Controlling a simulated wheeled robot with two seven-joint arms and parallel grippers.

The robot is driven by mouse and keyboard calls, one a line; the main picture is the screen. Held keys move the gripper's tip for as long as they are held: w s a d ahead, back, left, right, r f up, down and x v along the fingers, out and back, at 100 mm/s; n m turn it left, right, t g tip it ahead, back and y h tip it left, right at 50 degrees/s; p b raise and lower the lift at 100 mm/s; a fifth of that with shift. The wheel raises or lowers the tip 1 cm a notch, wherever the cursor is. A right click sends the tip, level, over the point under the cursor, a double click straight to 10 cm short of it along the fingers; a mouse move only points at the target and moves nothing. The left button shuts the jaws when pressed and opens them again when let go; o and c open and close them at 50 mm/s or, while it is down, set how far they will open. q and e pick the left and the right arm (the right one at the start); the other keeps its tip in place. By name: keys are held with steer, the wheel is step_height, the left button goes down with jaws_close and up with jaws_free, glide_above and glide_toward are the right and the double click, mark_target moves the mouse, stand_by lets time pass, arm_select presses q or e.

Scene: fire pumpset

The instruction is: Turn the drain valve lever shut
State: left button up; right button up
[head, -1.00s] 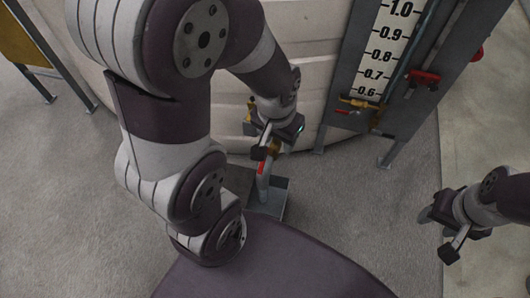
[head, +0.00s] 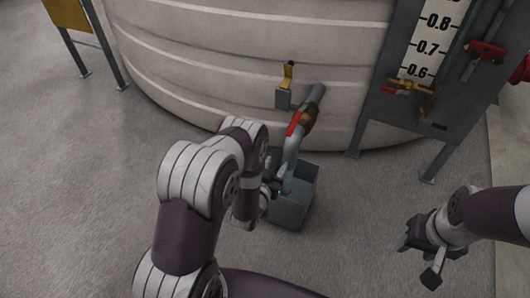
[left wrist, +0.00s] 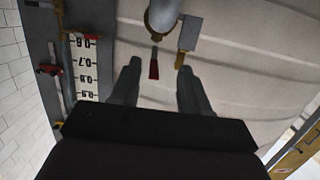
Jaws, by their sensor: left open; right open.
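The drain valve has a brass body (head: 309,116) on a grey pipe that comes out of the tank and bends down. Its red lever (head: 294,123) lies close along the pipe, on its left side. In the left wrist view the red lever (left wrist: 154,68) shows ahead, between the two fingers in the picture and not gripped. My left gripper (head: 274,189) is low beside the downpipe, below the lever; its fingers are partly hidden in the head view. It is open and empty in the left wrist view (left wrist: 160,80). My right gripper (head: 424,256) is open and empty at the lower right.
A grey open box (head: 290,210) stands on the floor under the pipe. The level gauge board (head: 425,50) with small valves stands at right.

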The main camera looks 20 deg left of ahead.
arm_select(q)
steer(key=t, duration=0.2)
glide_toward(292, 127)
steer(key=w+b, duration=0.2)
steer(key=w, duration=0.3)
steer(key=w+b, duration=0.2)
steer(key=w, duration=0.3)
steer(key=shift+d+f, duration=0.15)
steer(key=shift+f, duration=0.05)
jaws_close()
